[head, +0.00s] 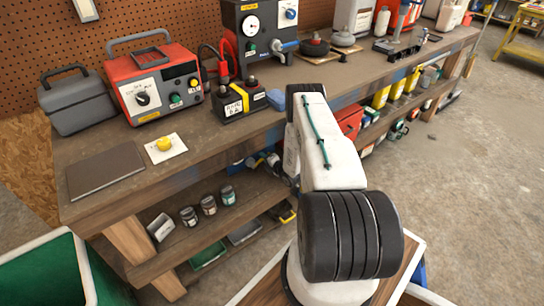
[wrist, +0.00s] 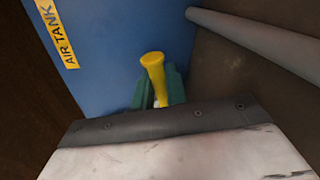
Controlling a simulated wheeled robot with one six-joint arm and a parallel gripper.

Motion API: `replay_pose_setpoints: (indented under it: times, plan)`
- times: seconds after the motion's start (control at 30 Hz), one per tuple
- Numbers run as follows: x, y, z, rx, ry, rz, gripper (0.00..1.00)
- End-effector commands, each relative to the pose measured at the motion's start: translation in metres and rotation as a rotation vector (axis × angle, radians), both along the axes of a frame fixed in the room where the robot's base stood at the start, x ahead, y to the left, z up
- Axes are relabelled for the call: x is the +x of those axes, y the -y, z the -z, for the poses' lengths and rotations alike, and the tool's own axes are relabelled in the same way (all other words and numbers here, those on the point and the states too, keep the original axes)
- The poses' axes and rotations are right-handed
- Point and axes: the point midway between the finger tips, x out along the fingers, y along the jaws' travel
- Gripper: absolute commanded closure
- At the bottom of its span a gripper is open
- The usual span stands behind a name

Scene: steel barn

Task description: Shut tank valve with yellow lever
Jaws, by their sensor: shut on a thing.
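The blue air tank (wrist: 120,45) fills the upper left of the wrist view, with a yellow "AIR TANK" label (wrist: 57,32) on it. The yellow lever (wrist: 152,62) stands out in front of the tank, its rounded end toward the camera. My gripper (wrist: 160,85) has its green fingers on both sides of the lever and is shut on it. The valve body under the lever is hidden by the fingers and my wrist. In the head view my arm reaches down past the bench front and hides the lever.
A grey pipe or rail (wrist: 255,38) runs along the upper right of the wrist view, close to the tank. In the head view the wooden bench (head: 215,140) carries a red charger box (head: 155,85) and a battery (head: 238,103). Small jars (head: 208,205) stand on the shelf below.

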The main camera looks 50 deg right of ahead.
Motion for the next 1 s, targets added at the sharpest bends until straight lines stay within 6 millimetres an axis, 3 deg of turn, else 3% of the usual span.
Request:
replay_pose_setpoints:
  times: [0.27, 0.3, 0.37, 0.7, 1.0]
  plan:
    - [0.002, -0.001, 0.0, 0.002, 0.001, -0.001, 1.0]
    - [0.001, -0.001, 0.0, 0.002, 0.001, -0.001, 0.8]
    - [0.002, -0.001, 0.0, 0.002, 0.001, -0.001, 0.67]
    - [-0.003, -0.002, -0.001, 0.003, 0.0, 0.0, 0.67]
    - [-0.049, -0.007, -0.011, 0.005, 0.0, 0.002, 0.67]
